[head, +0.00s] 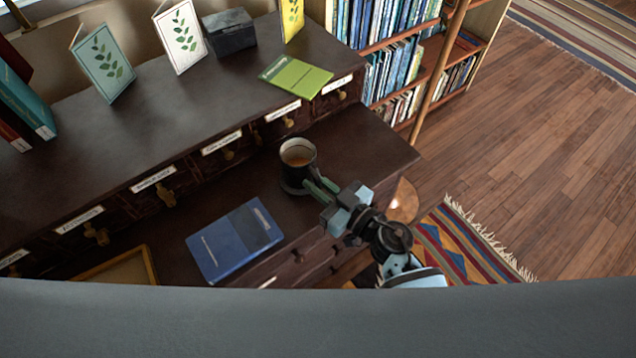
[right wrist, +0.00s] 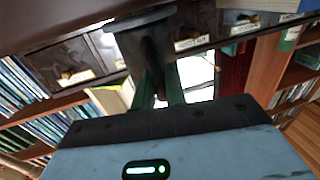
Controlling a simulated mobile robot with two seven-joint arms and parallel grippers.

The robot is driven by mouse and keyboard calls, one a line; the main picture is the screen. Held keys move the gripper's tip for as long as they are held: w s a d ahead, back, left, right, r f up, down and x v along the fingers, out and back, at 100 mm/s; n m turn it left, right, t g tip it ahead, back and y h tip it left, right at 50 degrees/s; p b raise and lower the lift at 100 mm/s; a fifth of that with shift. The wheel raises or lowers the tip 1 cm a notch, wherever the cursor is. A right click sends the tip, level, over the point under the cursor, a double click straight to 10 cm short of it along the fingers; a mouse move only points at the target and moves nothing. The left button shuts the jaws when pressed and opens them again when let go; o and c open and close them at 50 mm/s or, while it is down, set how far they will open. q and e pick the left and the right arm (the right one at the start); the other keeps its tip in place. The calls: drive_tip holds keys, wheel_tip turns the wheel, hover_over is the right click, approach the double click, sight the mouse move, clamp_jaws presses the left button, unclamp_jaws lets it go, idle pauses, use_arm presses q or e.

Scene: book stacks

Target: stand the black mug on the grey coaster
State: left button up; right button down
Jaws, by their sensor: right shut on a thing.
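The black mug (head: 298,167) is upright with brown liquid inside, at the right end of the dark desk ledge. The dark grey coaster (head: 290,190) shows as a rim just below the mug. The mug is over it, but I cannot tell whether they touch. My right gripper (head: 318,186) reaches in from the lower right and is shut on the mug at its handle side. In the right wrist view the green fingers (right wrist: 158,88) close around a dark part beneath the mug's dark body (right wrist: 150,25). My left gripper is not in view.
A blue book (head: 235,242) lies left of the mug, with a wooden tray (head: 150,264) farther left. Labelled drawers (head: 222,143) stand behind. The shelf above holds upright cards, a dark box (head: 230,35) and a green booklet (head: 295,76). The ledge's right end is clear.

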drive_tip(key=c, duration=1.4)
unclamp_jaws()
drive_tip(key=shift+f, duration=0.1)
drive_tip(key=shift+c, duration=0.2)
drive_tip(key=shift+r, duration=0.2)
drive_tip(key=v, duration=1.2)
drive_tip(key=shift+p, duration=0.35)
drive_tip(key=shift+s+d+f, duration=0.1)
drive_tip(key=shift+s, duration=0.05)
